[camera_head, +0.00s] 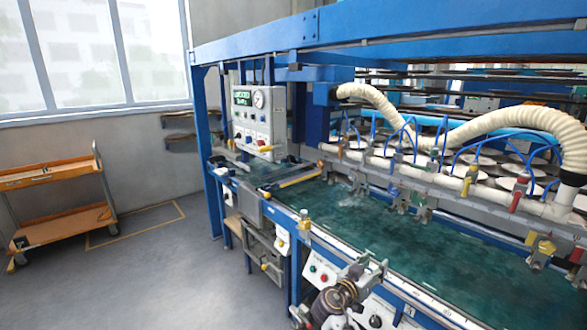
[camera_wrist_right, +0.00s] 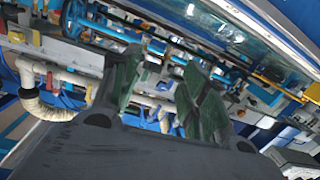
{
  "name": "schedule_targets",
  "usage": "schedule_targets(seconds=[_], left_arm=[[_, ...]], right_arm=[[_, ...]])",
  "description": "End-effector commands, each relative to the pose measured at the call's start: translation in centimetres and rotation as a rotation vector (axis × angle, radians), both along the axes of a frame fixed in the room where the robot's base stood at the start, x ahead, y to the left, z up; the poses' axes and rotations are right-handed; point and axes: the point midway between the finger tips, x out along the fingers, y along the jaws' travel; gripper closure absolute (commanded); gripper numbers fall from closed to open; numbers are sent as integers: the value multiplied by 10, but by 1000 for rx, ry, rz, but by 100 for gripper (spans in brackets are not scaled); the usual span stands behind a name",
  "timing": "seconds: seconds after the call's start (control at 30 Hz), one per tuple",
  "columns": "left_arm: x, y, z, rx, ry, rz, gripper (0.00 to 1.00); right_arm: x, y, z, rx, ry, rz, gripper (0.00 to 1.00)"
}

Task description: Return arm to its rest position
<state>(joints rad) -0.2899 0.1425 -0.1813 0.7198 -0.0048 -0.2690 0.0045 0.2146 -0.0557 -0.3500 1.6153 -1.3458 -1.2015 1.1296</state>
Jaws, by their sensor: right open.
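My right gripper (camera_head: 368,272) shows at the bottom middle of the head view, in front of the blue machine's front rail. In the right wrist view my right gripper (camera_wrist_right: 160,78) has its two greenish fingers spread apart, with nothing between them. The machine lies behind the fingers there, seen at a tilt. My left gripper is not in the head view.
The blue plate dryer (camera_head: 312,30) fills the right side, with a green bed (camera_head: 350,205), white hoses (camera_head: 480,128) and a control box (camera_head: 258,120). Red and green buttons (camera_head: 318,274) are close to my right gripper. An orange trolley (camera_head: 60,172) stands left; the floor (camera_head: 150,265) between is clear.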

Motion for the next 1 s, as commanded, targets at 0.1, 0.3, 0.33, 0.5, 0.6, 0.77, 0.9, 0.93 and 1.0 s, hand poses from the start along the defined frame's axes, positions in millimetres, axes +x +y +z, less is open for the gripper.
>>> schedule_targets(seconds=[0.1, 0.3, 0.33, 0.5, 0.6, 0.77, 0.9, 0.93, 1.0], left_arm=[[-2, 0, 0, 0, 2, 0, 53], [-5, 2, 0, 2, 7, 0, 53], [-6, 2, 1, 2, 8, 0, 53], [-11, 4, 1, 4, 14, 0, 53], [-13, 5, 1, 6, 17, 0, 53], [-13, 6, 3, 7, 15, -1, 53], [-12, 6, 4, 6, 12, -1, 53], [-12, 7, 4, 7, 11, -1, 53], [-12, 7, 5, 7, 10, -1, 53]], right_arm=[[2, 1, -26, -6, 62, 29, 56], [2, 3, -84, -14, 198, 95, 56], [1, 3, -98, -17, 231, 111, 56], [-11, 4, -174, -15, 399, 197, 56], [-23, 5, -219, -9, 493, 250, 56], [-50, 4, -289, 8, 636, 329, 56], [-81, 3, -346, 30, 749, 396, 56], [-88, 2, -357, 36, 771, 410, 56], [-107, 1, -384, 50, 824, 442, 56]])
